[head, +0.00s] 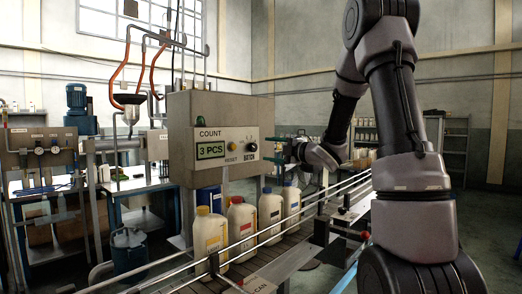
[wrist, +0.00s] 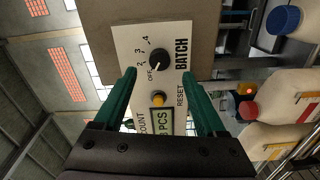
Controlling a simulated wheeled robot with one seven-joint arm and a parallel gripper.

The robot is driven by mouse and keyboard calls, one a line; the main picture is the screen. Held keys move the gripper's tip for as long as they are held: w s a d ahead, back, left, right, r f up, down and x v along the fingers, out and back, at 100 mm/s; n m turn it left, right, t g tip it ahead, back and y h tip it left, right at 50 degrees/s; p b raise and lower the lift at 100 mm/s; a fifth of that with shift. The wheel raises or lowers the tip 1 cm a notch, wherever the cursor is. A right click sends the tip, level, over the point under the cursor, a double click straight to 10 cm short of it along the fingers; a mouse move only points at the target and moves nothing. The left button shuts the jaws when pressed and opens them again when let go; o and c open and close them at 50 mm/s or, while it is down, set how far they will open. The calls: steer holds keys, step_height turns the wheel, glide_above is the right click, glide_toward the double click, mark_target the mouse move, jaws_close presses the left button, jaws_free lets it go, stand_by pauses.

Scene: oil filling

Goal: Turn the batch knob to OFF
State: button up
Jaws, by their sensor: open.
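The batch knob (wrist: 158,60) is a round black dial on a white plate marked BATCH, with OFF and numbers around it. In the wrist view a small pale mark shows on its lower edge, on the side of the OFF label; I cannot tell its exact setting. In the head view the knob (head: 251,148) is on the right of the control box front. My gripper (wrist: 159,76) is open, its green fingers spread to either side of the plate's middle, just below the knob in the picture. In the head view my gripper (head: 277,152) is right of the knob, apart from it.
The control box (head: 192,154) has a display reading 3 PCS (head: 210,150), a green lamp and a yellow RESET button (wrist: 157,99) beside the knob. Several capped bottles (head: 242,222) stand on the conveyor below. Metal rails (head: 305,205) run along the conveyor.

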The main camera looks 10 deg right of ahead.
steer(key=v, duration=0.3)
steer(key=shift+s+d, duration=0.2)
steer(key=shift+s, duration=0.15)
steer(key=s+d+r+m+g+h, duration=0.1)
steer(key=s+d+r+m+h, duration=0.35)
steer(key=m, duration=0.45)
steer(key=s+d+r+m+h, duration=0.1)
steer(key=s+d+m+h, duration=0.2)
steer(key=s+m+h, duration=0.35)
steer(key=s+a+f+m+g, duration=0.1)
steer(key=s+a+m+g, duration=0.1)
steer(key=s+m, duration=0.2)
steer(key=s+a+f+m+g+y, duration=0.1)
steer(key=s+a+f+m+g, duration=0.1)
steer(key=s, duration=0.7)
steer(key=s+a+f+m+g+y, duration=0.1)
steer(key=s+a+f+m+g, duration=0.1)
steer(key=s+a+m, duration=0.2)
steer(key=s+m, duration=0.2)
steer(key=s, duration=0.1)
steer(key=shift+s+a, duration=0.15)
